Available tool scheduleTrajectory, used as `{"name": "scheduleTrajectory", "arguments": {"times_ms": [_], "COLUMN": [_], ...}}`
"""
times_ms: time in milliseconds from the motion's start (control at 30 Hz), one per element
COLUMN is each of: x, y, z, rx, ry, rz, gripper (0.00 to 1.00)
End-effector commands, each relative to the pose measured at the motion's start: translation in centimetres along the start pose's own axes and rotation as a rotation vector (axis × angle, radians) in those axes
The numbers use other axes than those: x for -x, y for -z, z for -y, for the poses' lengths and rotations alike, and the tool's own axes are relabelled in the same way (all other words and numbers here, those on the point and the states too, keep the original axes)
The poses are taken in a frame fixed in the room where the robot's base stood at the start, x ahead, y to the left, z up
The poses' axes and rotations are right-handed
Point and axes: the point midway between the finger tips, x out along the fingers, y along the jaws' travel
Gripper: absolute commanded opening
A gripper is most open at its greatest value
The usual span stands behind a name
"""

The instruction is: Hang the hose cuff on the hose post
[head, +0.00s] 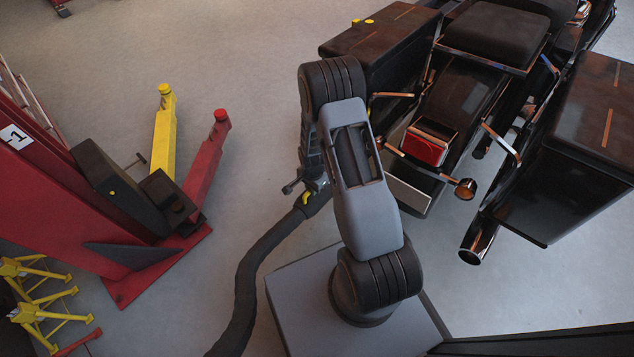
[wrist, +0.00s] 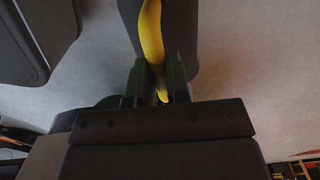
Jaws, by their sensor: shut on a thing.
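The hose cuff (head: 318,203) is a dark sleeve with a yellow part, at the upper end of a thick black hose. It sits left of my forearm in the head view, partly hidden behind the arm. In the wrist view the cuff (wrist: 188,25) shows as a dark grey body with a curved yellow strip. My gripper (wrist: 158,88) is shut on the yellow strip, one finger on each side. My fingers are mostly hidden in the head view. I cannot make out the hose post for certain in either view.
A motorcycle with black side cases (head: 375,42) stands close to the right of my arm. A red lift column (head: 60,210) with a red arm (head: 207,160) and a yellow arm (head: 164,135) stands left. Yellow stands (head: 35,300) are lower left. Floor between is clear apart from the hose (head: 257,267).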

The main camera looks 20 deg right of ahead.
Motion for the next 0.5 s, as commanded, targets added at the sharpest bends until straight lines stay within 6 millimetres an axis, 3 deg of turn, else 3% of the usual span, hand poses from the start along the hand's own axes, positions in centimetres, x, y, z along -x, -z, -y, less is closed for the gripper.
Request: {"name": "scheduleTrajectory", "arguments": {"times_ms": [500], "x": [0.0], "y": [-4.3], "z": [0.0], "rx": [0.002], "ry": [0.0], "rz": [0.0], "gripper": [0.0]}}
